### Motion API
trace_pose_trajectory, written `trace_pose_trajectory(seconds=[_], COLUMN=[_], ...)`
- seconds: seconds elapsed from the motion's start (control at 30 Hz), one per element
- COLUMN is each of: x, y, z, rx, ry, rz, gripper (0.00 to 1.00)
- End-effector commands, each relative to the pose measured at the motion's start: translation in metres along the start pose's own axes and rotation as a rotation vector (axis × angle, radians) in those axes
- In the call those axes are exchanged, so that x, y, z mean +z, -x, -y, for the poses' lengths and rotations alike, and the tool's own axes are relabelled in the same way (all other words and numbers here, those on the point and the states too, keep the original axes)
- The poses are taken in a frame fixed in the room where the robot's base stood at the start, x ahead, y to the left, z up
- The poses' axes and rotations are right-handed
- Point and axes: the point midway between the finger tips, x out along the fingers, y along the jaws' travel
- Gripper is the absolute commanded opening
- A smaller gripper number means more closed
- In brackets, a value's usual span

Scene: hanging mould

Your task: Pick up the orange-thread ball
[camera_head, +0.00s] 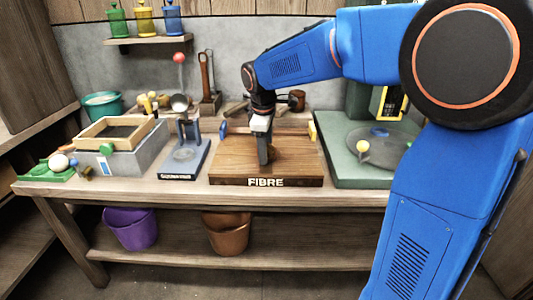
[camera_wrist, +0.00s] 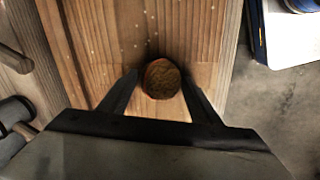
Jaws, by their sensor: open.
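A round brown-orange ball (camera_wrist: 161,79) lies on wooden planks in the wrist view. It looks like the orange-thread ball, but its thread is too dark to make out clearly. My gripper (camera_wrist: 160,88) is open, with one dark finger on each side of the ball. I cannot tell whether the fingers touch it. In the head view my gripper (camera_head: 265,162) points down at the brown wooden board marked FIBRE (camera_head: 225,170). The ball cannot be made out there and seems hidden by the gripper.
A small blue-grey stand (camera_head: 183,172) is left of the board, and a grey box with a wooden frame (camera_head: 120,160) stands further left. A green station (camera_head: 345,175) with a round plate is on the right. Purple (camera_head: 131,229) and brown (camera_head: 227,236) buckets sit below.

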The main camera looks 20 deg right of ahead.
Motion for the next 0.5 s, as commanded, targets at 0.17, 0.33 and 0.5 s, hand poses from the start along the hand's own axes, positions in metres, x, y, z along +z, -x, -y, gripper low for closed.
trace_pose_trajectory(seconds=[0.17,0.33,0.5], x=[0.0,-0.0001,-0.0001], y=[0.0001,0.0003,0.0006], z=[0.0,0.0,0.0], rx=[0.0,0.0,0.0], ry=[0.0,0.0,0.0], rz=[0.0,0.0,0.0], gripper=[0.57,0.24,0.24])
